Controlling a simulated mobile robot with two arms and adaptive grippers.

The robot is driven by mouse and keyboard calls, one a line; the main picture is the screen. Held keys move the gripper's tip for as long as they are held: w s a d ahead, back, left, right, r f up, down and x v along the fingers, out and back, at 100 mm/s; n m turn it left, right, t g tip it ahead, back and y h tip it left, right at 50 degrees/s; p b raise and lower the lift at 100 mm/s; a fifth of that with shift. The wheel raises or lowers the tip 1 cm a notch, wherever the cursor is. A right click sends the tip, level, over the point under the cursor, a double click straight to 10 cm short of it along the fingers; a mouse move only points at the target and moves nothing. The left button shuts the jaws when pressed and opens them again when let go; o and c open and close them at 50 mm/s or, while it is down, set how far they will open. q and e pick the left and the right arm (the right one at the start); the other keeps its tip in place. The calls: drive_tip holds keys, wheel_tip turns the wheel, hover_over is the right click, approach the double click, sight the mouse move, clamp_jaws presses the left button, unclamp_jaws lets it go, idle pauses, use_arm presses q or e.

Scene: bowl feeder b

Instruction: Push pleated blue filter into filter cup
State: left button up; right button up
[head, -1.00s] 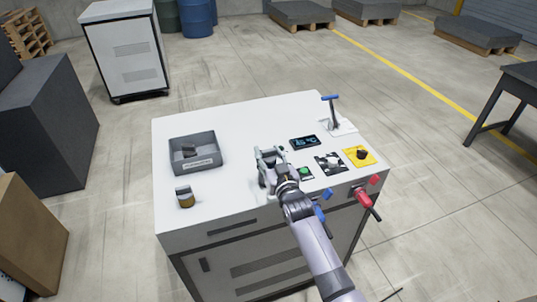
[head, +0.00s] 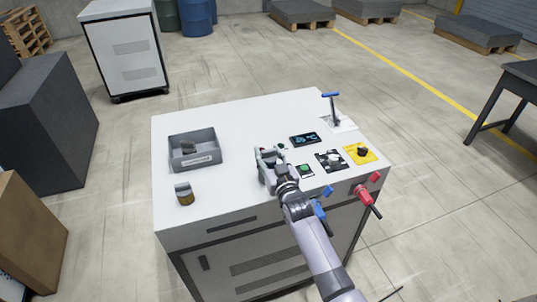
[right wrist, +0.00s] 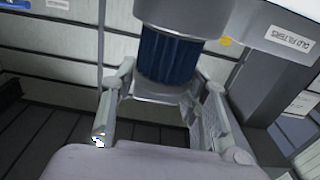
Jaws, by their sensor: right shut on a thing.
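The pleated blue filter (right wrist: 168,58) shows in the right wrist view as a dark blue ribbed cylinder. My right gripper (head: 268,157) stands over the front middle of the white cabinet top in the head view. In the right wrist view my right gripper (right wrist: 165,85) is shut on the filter, with one finger on each side. A pale grey cylindrical part (right wrist: 187,14), perhaps the filter cup, touches or covers the filter's far end. I cannot tell how deep the filter sits in it. The head view hides the filter behind my gripper. My left gripper is not in view.
A grey tray (head: 220,143) holding a dark piece stands at the left of the white cabinet top (head: 235,118). A brown and grey cylinder (head: 185,196) stands in front of it.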

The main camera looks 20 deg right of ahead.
sight(269, 168)
drive_tip(key=shift+f+b, duration=1.4)
drive_tip(key=shift+f, duration=0.4)
drive_tip(key=o, duration=1.2)
drive_tip(key=shift+s+f, duration=0.1)
drive_tip(key=shift+f, duration=0.1)
drive_tip(key=shift+o, duration=0.4)
drive_tip(key=shift+s+a+f, duration=0.1)
drive_tip(key=shift+f, duration=0.1)
drive_tip(key=shift+s, duration=0.4)
drive_tip(key=s+d+r, duration=0.1)
drive_tip(key=s, duration=1)
drive_tip(key=shift+w+r, duration=0.1)
